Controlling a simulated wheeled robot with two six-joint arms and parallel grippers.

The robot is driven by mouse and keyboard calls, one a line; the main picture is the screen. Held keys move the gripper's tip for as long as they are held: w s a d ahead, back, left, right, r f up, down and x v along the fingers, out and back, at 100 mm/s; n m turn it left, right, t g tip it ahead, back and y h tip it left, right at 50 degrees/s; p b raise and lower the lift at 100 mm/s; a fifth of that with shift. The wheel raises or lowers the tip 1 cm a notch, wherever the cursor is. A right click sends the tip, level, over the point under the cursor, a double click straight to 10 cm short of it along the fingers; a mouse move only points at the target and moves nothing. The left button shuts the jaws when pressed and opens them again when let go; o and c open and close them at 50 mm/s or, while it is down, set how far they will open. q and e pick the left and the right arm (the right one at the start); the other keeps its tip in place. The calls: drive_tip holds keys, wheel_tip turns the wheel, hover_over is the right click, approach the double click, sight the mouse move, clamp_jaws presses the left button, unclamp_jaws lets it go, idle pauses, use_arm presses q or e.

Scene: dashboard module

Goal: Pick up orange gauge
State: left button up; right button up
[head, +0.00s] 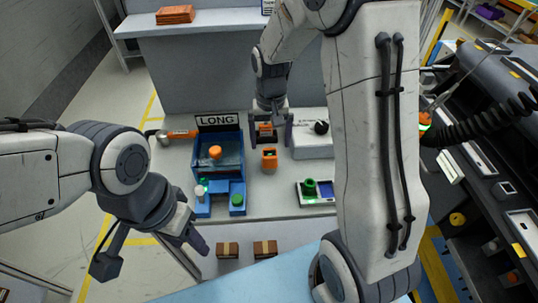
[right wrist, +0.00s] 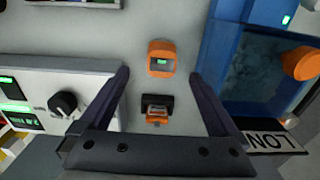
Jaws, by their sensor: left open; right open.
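An orange device with a grey face (head: 269,158), which looks like the orange gauge, stands on the grey table; it also shows in the right wrist view (right wrist: 161,58). A smaller black and orange item (head: 265,130) is behind it, and it shows in the right wrist view (right wrist: 156,108). My right gripper (head: 270,136) is open above the table, fingers pointing down. In the right wrist view its fingertips (right wrist: 159,74) lie on either side of the orange device's column, with nothing held. My left gripper (head: 150,252) is open and empty, left of the table's front edge.
A white box with a black knob (head: 312,147) is at right. A tray with a green part (head: 310,188) lies front right. An orange-handled tool (head: 180,134) is at back left.

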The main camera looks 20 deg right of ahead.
sight(269, 160)
drive_tip(key=f, duration=0.4)
drive_tip(key=f+p, duration=0.1)
drive_tip(key=f, duration=0.3)
drive_tip(key=shift+s+a+f, duration=0.2)
clamp_jaws()
drive_tip(key=shift+r, duration=0.15)
